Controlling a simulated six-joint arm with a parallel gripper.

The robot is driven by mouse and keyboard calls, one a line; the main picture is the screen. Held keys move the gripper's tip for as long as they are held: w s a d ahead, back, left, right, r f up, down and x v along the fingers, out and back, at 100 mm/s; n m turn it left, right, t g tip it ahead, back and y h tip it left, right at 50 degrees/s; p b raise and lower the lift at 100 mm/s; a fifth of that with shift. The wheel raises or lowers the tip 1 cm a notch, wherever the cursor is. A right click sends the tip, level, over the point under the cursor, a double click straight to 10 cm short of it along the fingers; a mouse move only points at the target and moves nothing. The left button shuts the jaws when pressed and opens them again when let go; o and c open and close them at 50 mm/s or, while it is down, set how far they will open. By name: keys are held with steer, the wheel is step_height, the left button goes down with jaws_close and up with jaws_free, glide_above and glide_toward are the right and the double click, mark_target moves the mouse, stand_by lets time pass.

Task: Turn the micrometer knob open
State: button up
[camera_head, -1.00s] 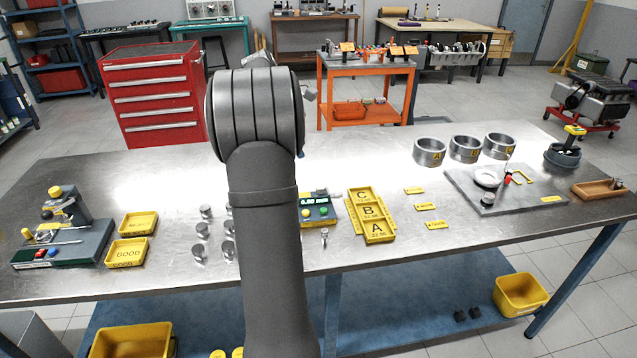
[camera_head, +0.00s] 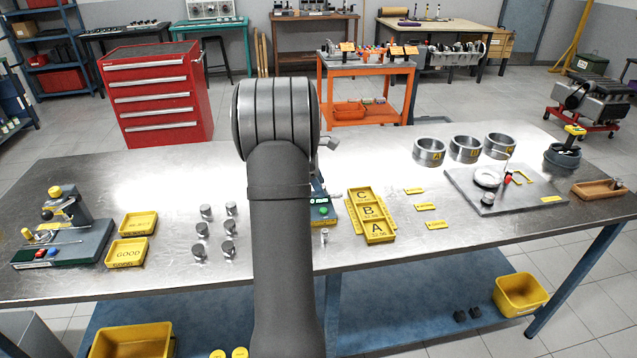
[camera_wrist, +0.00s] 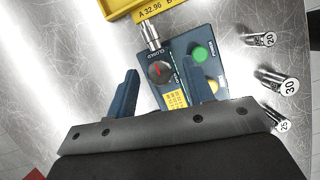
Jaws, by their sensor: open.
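The micrometer station (camera_wrist: 178,62) is a dark blue block with a round black knob (camera_wrist: 160,71) bearing a red mark. The word CLOSED is printed by the knob. A green button (camera_wrist: 199,53) and a partly hidden yellow button (camera_wrist: 213,85) are beside it. A metal spindle (camera_wrist: 151,36) sticks out past the block's edge. My gripper (camera_wrist: 164,77) is open, its two fingers apart on either side of the knob's line in the wrist view; I cannot tell its height above it. In the head view my arm hides most of the station (camera_head: 321,213).
A yellow A-B-C tray (camera_head: 371,215) lies right of the station. Several metal pins (camera_head: 229,228) stand to its left; numbered ones (camera_wrist: 289,85) show in the wrist view. Yellow bins (camera_head: 127,252) and a fixture (camera_head: 62,235) are far left. Metal rings (camera_head: 464,149) stand at back right.

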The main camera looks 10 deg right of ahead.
steer(key=c, duration=1)
